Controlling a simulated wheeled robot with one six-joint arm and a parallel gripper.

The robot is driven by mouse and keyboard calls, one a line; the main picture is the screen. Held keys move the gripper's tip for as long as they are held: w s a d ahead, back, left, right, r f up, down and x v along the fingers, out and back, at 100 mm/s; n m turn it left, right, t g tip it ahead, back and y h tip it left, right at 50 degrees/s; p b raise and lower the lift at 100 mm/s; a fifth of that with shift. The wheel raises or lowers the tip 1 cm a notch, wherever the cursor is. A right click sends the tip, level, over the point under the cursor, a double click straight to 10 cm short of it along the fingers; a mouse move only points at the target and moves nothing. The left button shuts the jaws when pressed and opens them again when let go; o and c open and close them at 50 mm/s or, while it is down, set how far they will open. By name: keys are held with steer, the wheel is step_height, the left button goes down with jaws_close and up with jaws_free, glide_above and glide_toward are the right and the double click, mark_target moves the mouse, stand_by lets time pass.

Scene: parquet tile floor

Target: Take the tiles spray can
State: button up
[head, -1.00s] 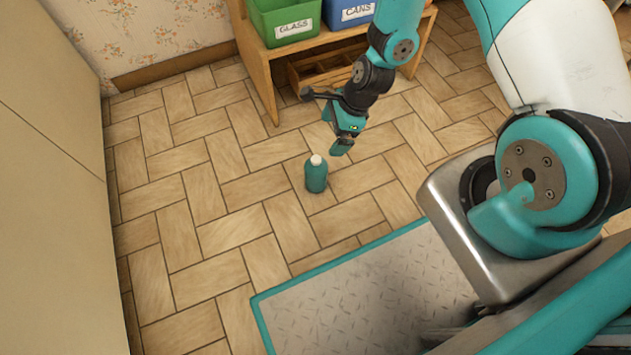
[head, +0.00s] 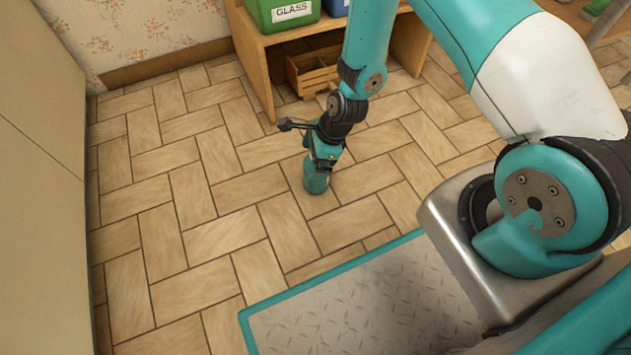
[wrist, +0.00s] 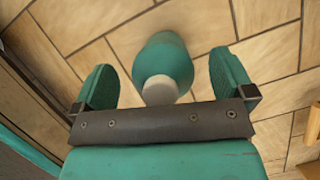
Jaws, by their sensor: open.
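The spray can (head: 316,184) is teal with a pale cap and stands on the tile floor. In the head view my gripper (head: 321,166) is right over it and hides its top. In the wrist view the can (wrist: 163,60) lies between the two teal fingers of my gripper (wrist: 163,80), with a gap on each side. The pale cap (wrist: 160,90) is close to the dark bar of the gripper. The fingers are open and do not appear to touch the can.
A wooden shelf (head: 252,62) stands behind, with a green GLASS bin (head: 283,12) on top and a wooden crate (head: 312,72) below. A beige cabinet (head: 40,190) is at the left. Floor around the can is clear.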

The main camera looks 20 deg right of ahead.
steer(key=shift+a+f, duration=0.1)
steer(key=shift+f, duration=0.1)
steer(key=c, duration=1.7)
steer(key=shift+r, duration=0.1)
step_height(320, 180, up, 20)
steer(key=p, duration=1.2)
